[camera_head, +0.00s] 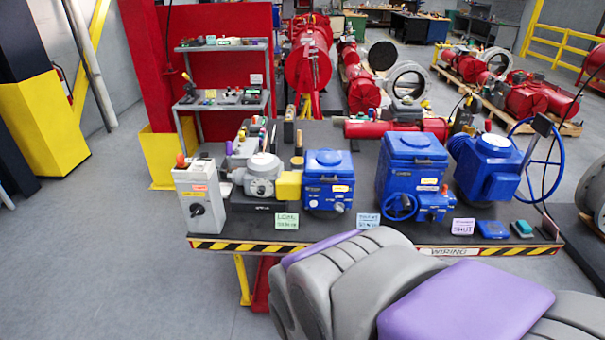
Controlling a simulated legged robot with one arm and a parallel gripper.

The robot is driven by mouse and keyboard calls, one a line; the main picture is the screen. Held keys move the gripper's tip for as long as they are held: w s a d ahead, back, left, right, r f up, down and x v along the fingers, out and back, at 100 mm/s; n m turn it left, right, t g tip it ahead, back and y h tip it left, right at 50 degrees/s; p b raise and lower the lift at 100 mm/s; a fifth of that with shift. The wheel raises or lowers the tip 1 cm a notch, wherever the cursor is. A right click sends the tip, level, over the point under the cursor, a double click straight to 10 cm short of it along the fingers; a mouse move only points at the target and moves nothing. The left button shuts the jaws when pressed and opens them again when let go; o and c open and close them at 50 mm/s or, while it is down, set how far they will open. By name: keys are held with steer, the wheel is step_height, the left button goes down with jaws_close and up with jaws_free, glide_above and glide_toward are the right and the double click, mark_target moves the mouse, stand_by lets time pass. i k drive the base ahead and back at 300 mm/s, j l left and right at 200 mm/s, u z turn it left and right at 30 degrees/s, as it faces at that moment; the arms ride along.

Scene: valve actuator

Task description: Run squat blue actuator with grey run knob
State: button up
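The squat blue actuator (322,190) stands upright near the front edge of the workbench (375,150), left of a taller blue actuator. A small round grey knob (339,207) sits low on its front face, to the right. Yellow labels mark the same face. The position of the knob's pointer is too small to tell. My grey and purple arm crosses the lower right of the view, in front of the bench.
The tall blue actuator (412,168) with a blue handwheel is close on the right; another blue actuator (488,168) stands beyond it. A grey actuator (262,178) and a grey switch box (200,200) are on the left. Signs line the striped front edge. Floor at left is clear.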

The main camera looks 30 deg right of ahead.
mark_target(339, 207)
steer(key=z, duration=1.05)
